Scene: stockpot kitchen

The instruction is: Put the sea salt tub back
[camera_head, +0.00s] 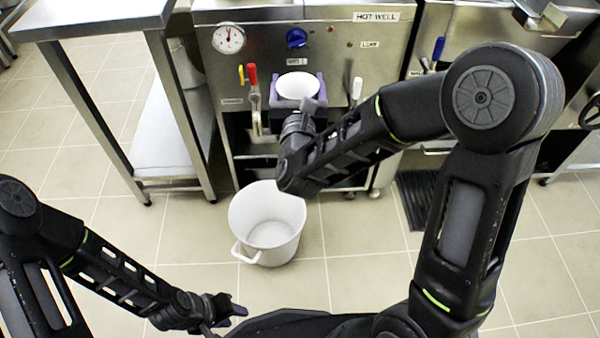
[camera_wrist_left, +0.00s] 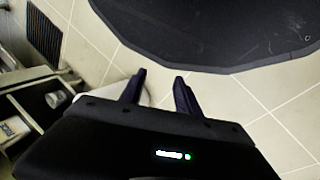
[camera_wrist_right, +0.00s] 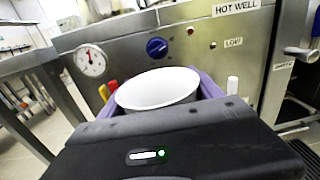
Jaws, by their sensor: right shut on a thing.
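A white, round, open-topped tub (camera_head: 297,84) is held up in front of the steel cooker panel; no label on it can be read. My right gripper (camera_head: 297,100) is shut on it, with purple fingers on either side, as the right wrist view shows with the tub (camera_wrist_right: 158,88) between them. I cannot tell whether it touches the panel. My left gripper (camera_head: 228,312) is low over the floor by my base, open and empty; its two fingers (camera_wrist_left: 160,88) stand apart in the left wrist view.
A large white pot (camera_head: 268,228) stands on the floor below the right gripper. The hot well panel (camera_head: 350,45) has a gauge, a blue knob, and red and yellow handles close to the tub. A steel table (camera_head: 95,16) stands at the left. The floor at left is clear.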

